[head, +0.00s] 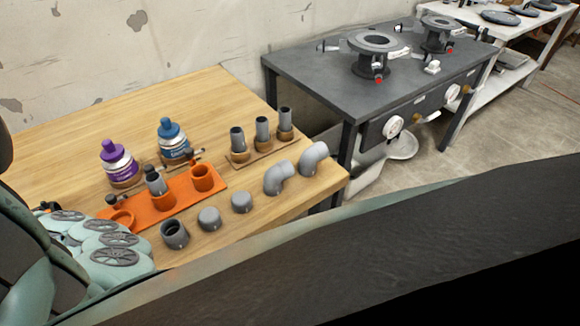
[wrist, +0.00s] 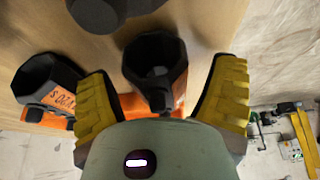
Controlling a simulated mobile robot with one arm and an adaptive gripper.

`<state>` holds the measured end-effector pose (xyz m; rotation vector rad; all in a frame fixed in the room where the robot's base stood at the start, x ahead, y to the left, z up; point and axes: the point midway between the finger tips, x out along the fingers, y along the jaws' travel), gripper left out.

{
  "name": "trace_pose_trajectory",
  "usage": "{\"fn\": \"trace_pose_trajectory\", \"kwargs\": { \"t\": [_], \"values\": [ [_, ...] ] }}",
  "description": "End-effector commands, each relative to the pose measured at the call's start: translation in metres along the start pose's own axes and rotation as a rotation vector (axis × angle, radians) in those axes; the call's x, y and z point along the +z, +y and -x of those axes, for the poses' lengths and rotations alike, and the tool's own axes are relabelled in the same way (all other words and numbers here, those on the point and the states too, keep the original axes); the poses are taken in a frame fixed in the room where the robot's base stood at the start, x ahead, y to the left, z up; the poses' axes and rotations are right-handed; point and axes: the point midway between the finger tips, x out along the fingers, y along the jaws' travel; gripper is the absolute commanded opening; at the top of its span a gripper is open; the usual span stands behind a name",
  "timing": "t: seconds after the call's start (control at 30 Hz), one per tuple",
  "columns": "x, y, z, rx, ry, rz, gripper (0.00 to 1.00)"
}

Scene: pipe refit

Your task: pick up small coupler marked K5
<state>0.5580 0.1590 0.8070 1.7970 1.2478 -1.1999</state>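I cannot read a K5 mark on any part. In the wrist view, my gripper (wrist: 163,80) is open, its two yellow finger pads apart. A dark hollow fitting (wrist: 140,60) shows between and beyond the fingers; I cannot tell whether it is the small coupler or whether the pads touch it. In the head view, a grey open-ended fitting (head: 174,234) that looks like a coupler stands at the front of the wooden table (head: 60,150). The gripper itself cannot be made out in the head view.
An orange tray (head: 178,195) holds an upright pipe piece (head: 156,182). Grey caps (head: 209,218) and elbows (head: 279,178) line the table's front. Purple (head: 117,158) and blue (head: 173,138) containers and a rack of pipe pieces (head: 262,131) stand behind. A dark workbench (head: 330,70) is beyond.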

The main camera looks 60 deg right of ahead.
Motion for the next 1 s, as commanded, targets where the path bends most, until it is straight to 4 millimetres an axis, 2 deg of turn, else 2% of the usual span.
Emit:
{"fn": "trace_pose_trajectory", "kwargs": {
  "t": [0.07,0.67,1.0],
  "values": [
    [-0.0001,-0.0001,0.0000,0.000,0.000,0.000,0.74],
    [0.0003,0.0004,0.0002,0.000,0.000,-0.002,0.12],
    [-0.0008,0.0007,0.0022,0.001,0.002,-0.003,0.11]
  ]
}}
